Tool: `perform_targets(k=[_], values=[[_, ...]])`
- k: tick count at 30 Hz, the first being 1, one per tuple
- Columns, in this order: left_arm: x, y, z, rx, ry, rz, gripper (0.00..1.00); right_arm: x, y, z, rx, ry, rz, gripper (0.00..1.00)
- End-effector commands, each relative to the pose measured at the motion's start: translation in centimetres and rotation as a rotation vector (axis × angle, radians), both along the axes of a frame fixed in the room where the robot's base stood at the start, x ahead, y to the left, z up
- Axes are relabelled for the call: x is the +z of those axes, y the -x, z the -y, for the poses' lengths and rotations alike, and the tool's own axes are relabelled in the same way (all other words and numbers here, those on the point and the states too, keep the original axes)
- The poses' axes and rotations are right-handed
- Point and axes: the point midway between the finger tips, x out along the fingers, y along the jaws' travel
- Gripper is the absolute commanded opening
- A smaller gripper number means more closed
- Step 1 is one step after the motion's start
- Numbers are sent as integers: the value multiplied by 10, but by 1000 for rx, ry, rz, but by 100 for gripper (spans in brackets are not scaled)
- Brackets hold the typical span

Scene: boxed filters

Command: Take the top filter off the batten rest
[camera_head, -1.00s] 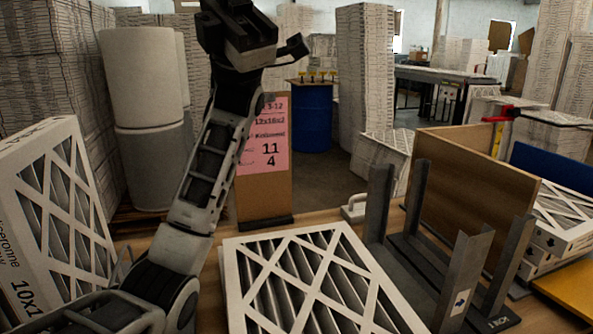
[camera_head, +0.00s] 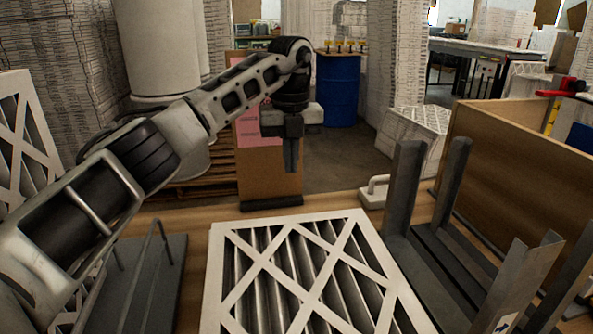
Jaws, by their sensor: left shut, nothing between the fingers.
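The top filter (camera_head: 300,270) is a pleated panel with a white lattice frame, lying flat at the front centre of the head view. Its near edge is cut off, and the battens under it are hidden. My left arm reaches in from the left. My left gripper (camera_head: 291,160) points down above and beyond the filter's far edge, with its fingers shut and empty. It is apart from the filter. My right gripper is not in view.
A grey metal rack with uprights (camera_head: 403,190) stands right of the filter, beside a brown wooden panel (camera_head: 500,165). A white handled block (camera_head: 375,192) sits behind. Another filter (camera_head: 25,140) leans at the left.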

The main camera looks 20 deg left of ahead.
Motion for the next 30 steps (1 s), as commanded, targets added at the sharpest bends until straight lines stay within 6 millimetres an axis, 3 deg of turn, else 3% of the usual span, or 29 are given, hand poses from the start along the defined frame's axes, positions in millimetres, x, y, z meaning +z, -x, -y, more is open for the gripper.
perform_targets(k=[11,21,30], values=[[-83,1,1,-2,3,-3,0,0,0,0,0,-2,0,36],[-82,29,21,-5,4,1,0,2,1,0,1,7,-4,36],[-82,33,24,-3,5,1,0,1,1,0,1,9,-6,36]])
